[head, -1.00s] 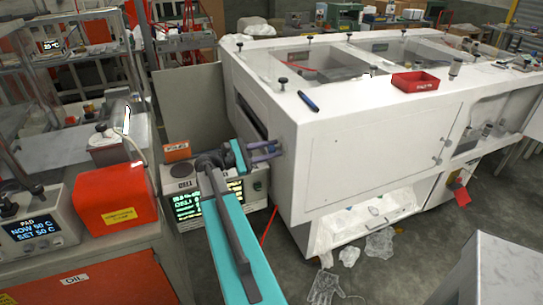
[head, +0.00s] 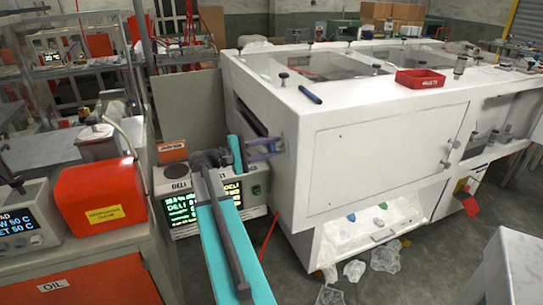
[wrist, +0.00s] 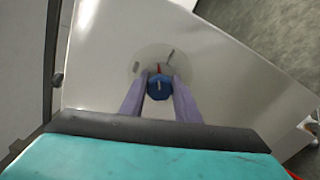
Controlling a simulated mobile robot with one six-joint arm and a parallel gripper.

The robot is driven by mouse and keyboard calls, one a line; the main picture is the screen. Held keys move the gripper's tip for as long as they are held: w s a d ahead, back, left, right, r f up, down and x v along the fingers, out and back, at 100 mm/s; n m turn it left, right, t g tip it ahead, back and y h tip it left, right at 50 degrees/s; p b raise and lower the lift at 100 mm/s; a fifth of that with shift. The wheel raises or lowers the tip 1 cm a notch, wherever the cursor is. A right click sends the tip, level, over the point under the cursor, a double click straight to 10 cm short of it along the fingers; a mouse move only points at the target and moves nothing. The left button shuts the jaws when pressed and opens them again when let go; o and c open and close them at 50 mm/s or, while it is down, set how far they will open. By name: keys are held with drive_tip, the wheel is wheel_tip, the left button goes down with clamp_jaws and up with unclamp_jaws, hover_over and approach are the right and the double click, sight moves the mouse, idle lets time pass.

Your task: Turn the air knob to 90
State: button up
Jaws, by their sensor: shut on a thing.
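The air knob (wrist: 159,87) is a small blue knob with a pale pointer line, on a round grey dial plate (wrist: 150,62) with a red mark, in the wrist view. The dial sits on the end face of the white machine (head: 325,135). My gripper (wrist: 159,92) has its two purple fingers on either side of the knob, shut on it. In the head view my gripper (head: 277,147) reaches the machine's left end face, and the knob is hidden there behind the fingers. The dial's numbers are too small to read.
A control box with a green lit display (head: 196,207) stands under my arm. An orange-red box (head: 100,195) is on the left bench. A red tray (head: 420,79) and a blue marker (head: 310,94) lie on the machine top. Crumpled clear film gloves (head: 385,256) lie on the floor.

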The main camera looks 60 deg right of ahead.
drive_tip(key=m+b, duration=0.4)
drive_tip(key=b, duration=0.1)
drive_tip(key=shift+f, duration=0.35)
drive_tip(key=shift+r+m+b, duration=0.15)
drive_tip(key=shift+m+b, duration=0.75)
drive_tip(key=shift+m, duration=0.1)
drive_tip(key=shift+s, duration=0.1)
drive_tip(key=o, duration=1)
drive_tip(key=shift+o, duration=0.2)
drive_tip(key=shift+r, duration=0.1)
drive_tip(key=v, duration=1.4)
drive_tip(key=shift+b, duration=0.4)
drive_tip(key=shift+d, duration=0.1)
